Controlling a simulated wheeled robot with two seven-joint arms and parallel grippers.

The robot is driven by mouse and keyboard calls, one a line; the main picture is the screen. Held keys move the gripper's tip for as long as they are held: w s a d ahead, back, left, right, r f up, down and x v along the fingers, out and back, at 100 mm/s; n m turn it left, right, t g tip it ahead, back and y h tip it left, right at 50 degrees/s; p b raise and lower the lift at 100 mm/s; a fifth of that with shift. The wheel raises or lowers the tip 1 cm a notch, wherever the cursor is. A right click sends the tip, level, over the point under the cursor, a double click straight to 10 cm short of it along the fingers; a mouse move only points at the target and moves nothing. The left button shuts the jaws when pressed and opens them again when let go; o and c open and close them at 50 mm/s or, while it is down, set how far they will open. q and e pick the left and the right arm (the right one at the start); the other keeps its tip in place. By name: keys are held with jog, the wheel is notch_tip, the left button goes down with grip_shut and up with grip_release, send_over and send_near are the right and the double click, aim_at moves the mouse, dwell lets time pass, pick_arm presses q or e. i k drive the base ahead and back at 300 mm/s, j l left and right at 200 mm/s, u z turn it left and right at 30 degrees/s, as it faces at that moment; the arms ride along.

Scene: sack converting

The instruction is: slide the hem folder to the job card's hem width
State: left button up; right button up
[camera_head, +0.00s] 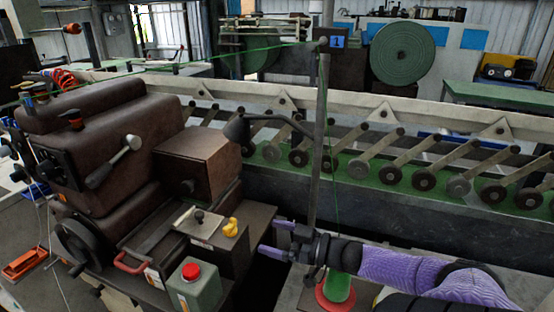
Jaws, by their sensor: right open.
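A brown sewing machine (100,135) fills the left side. On its bed is a pale plate with a dark knob (199,215), and a small yellow piece (231,227) sits at the plate's right edge. I cannot tell for sure which of these is the hem folder. No job card with a readable width can be made out. My right gripper (270,238) comes in from the right. It is open and empty, its two fingers pointing left, just right of the machine bed and apart from the yellow piece. My left gripper is out of view.
A grey-green box with a red button (194,287) stands at the bed's front. A green thread cone (338,288) on a red base is partly behind my right arm. A pole (318,140) rises behind my gripper. A conveyor with rollers (390,170) runs behind.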

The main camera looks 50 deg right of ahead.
aim_at(200, 223)
jog(key=k+j, duration=0.2)
jog(key=j, duration=0.2)
jog(key=k+j, duration=0.2)
jog(key=j, duration=0.2)
jog(key=k+j, duration=0.2)
jog(key=j, duration=0.15)
